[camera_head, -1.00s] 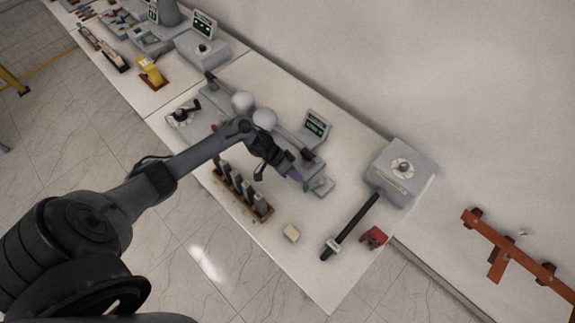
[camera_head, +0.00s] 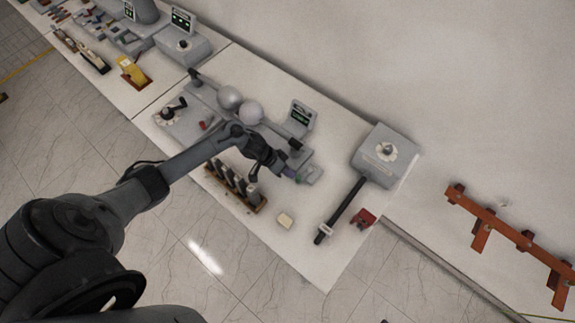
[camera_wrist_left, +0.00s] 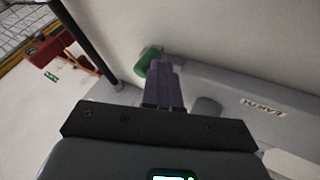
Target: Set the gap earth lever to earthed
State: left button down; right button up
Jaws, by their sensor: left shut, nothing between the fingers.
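The gap earth lever shows in the wrist view as a green knob (camera_wrist_left: 150,58) just beyond my fingertips; whether they touch is unclear. A grey block with an EARTH label (camera_wrist_left: 263,106) lies right of the fingers. In the head view, my left gripper (camera_head: 291,174) is over the right end of the grey sphere-gap unit (camera_head: 312,173) and hides most of the lever. My left fingers (camera_wrist_left: 163,85) are together and empty in the wrist view. My right gripper is not in view.
A small display (camera_head: 301,117) stands behind the gripper. A rack of grey posts (camera_head: 236,188) is in front of it. A grey box (camera_head: 384,155), a black rod (camera_head: 342,208) and a red clamp (camera_head: 363,218) are to the right. Bare tabletop (camera_head: 318,262) lies in front.

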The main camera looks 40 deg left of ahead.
pick_arm(q)
jog(key=shift+s+d, duration=0.1)
jog(key=shift+d, duration=0.05)
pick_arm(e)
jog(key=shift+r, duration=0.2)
pick_arm(q)
jog(key=shift+r, duration=0.5)
jog(key=d+r+b, duration=0.1)
jog(key=d+r, duration=0.9)
jog(key=d, duration=0.1)
jog(key=shift+d, duration=0.3)
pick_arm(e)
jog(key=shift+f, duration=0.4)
